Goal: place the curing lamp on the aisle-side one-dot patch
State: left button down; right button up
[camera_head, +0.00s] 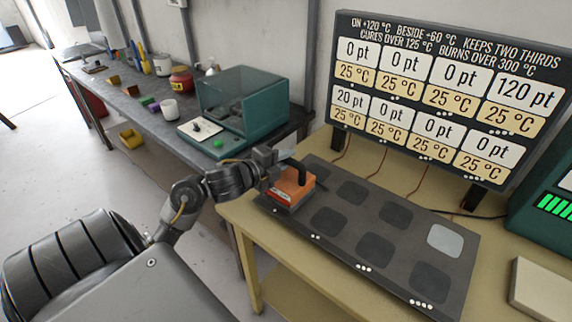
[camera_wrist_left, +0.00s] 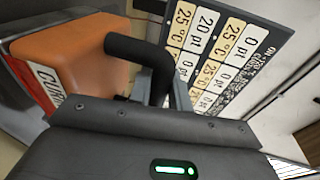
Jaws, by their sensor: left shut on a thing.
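The curing lamp (camera_head: 291,188) is an orange box with a dark handle and a pale label. My left gripper (camera_head: 284,164) is shut on its handle. In the head view the lamp is at the left near corner of the dark patch plate (camera_head: 300,228), covering the patch there; I cannot tell whether it touches the plate. My right gripper is not in view.
The plate has two rows of dark square patches and one pale patch (camera_head: 444,240) at the right. A display board (camera_head: 440,90) stands behind it, reading 20 pt at lower left and 120 pt at upper right. A green machine (camera_head: 240,105) stands on the bench at left.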

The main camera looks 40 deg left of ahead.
pick_arm(q)
jog(key=shift+f, duration=0.55)
jog(key=shift+f, duration=0.15)
jog(key=c, duration=1.3)
grip_release()
